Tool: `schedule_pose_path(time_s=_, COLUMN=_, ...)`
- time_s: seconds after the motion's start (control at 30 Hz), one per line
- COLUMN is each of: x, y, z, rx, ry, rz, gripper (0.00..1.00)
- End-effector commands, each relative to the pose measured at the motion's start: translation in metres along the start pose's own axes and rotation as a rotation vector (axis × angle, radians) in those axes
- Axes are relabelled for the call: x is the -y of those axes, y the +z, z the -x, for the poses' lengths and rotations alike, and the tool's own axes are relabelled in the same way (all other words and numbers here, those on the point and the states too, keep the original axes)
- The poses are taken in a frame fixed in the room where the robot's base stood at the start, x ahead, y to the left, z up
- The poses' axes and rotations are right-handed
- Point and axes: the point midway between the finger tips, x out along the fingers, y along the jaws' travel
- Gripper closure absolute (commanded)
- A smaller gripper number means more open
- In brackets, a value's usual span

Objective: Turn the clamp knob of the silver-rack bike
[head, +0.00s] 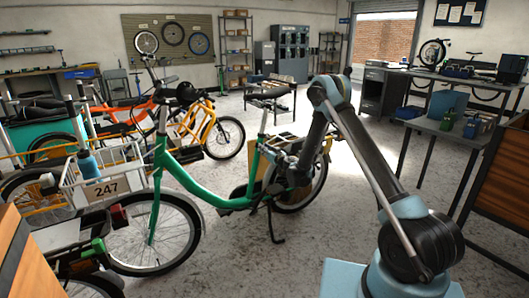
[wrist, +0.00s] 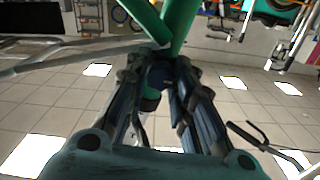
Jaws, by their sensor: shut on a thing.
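The green bike (head: 208,190) stands upright in the middle of the head view, with a white front basket and a "247" plate. My gripper (head: 284,172) is at its rear, below the saddle, by the rack area. In the wrist view my gripper (wrist: 158,80) has its two dark fingers closed in on a small dark knob (wrist: 158,74) right by the green frame tube (wrist: 178,25). The knob is mostly hidden between the fingers, and its turn angle cannot be told. Silver rack tubes (wrist: 60,55) run to the left of the fingers.
An orange bike (head: 205,130) stands behind the green one. A workbench (head: 445,125) with small green and blue items is at the right, and a wooden-sided crate (head: 505,185) is nearer.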

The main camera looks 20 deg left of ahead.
Motion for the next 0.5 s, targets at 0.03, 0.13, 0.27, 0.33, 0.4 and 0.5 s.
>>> schedule_pose_path(time_s=0.03, x=-0.0021, y=-0.0003, z=0.0007, rx=0.0, ry=0.003, rz=-0.028, gripper=1.0)
schedule_pose_path(time_s=0.13, x=-0.0024, y=-0.0003, z=0.0007, rx=-0.001, ry=0.004, rz=-0.082, gripper=1.0)
schedule_pose_path(time_s=0.27, x=-0.0028, y=-0.0003, z=0.0008, rx=-0.001, ry=0.004, rz=-0.133, gripper=1.0)
schedule_pose_path(time_s=0.33, x=-0.003, y=-0.0003, z=0.0009, rx=-0.001, ry=0.005, rz=-0.152, gripper=1.0)
schedule_pose_path(time_s=0.4, x=-0.0032, y=-0.0003, z=0.0009, rx=-0.001, ry=0.005, rz=-0.166, gripper=1.0)
schedule_pose_path(time_s=0.5, x=-0.0034, y=-0.0003, z=0.0009, rx=-0.001, ry=0.005, rz=-0.177, gripper=1.0)
